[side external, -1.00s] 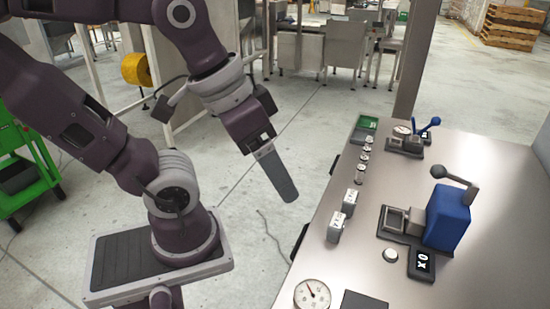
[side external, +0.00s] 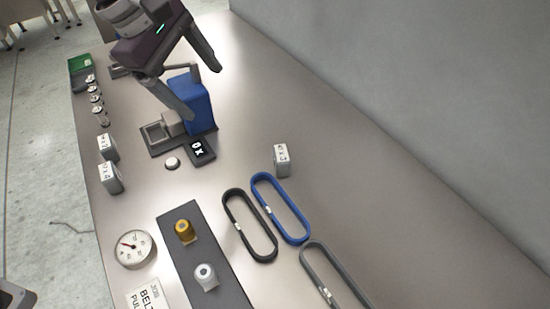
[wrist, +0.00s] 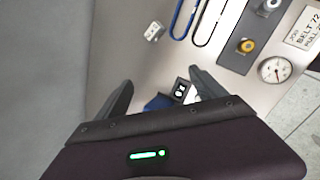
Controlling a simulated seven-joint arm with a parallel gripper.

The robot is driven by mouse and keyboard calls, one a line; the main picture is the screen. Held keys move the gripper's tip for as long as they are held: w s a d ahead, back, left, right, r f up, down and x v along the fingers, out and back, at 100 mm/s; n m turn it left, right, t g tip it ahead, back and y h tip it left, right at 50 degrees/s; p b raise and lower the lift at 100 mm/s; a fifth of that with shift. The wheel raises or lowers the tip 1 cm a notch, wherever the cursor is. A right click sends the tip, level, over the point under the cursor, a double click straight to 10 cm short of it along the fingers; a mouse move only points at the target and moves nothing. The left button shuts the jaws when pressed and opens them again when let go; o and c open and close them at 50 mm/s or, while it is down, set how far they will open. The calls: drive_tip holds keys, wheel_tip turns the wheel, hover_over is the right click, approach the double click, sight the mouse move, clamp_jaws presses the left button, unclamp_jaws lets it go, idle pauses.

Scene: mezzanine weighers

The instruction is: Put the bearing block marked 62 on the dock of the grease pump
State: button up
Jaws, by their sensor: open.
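A blue machine with a lever (side external: 199,108), which looks like the grease pump, stands on the bench. A grey open square tray, its likely dock (side external: 155,134), is at its left and looks empty. White marked blocks stand at the left edge (side external: 107,147), (side external: 110,178), and another block (side external: 281,160) stands alone right of the pump. That lone block also shows in the wrist view (wrist: 154,31). Their numbers are too small to read. My gripper (side external: 203,94) is open and empty above the pump, partly hiding it; in the wrist view its fingers (wrist: 160,78) are spread.
A black display (side external: 201,150) and white button (side external: 171,163) are by the pump. Belt loops (side external: 250,225), (side external: 280,207), (side external: 335,275), a dark mat (side external: 225,280) with two knobs and a dial gauge (side external: 133,249) lie nearer. Small metal pieces (side external: 95,97) line the left edge.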

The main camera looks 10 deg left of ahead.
sight(281, 153)
drive_tip(key=w+d+f+n, duration=0.1)
drive_tip(key=d+f+n, duration=0.1)
drive_tip(key=d+f, duration=0.2)
drive_tip(key=w+d+f+n, duration=0.2)
drive_tip(key=d+f, duration=0.3)
drive_tip(key=f, duration=0.5)
drive_tip(key=w+d+f+n+g, duration=0.1)
drive_tip(key=w+d+f+n, duration=0.1)
drive_tip(key=f, duration=0.5)
drive_tip(key=shift+w+d+n+h, duration=0.15)
drive_tip(key=shift+d+n, duration=0.15)
drive_tip(key=shift+d, duration=0.35)
drive_tip(key=shift+w+d+n+h, duration=0.15)
drive_tip(key=shift+d+n, duration=0.15)
drive_tip(key=shift+d, duration=0.3)
clamp_jaws()
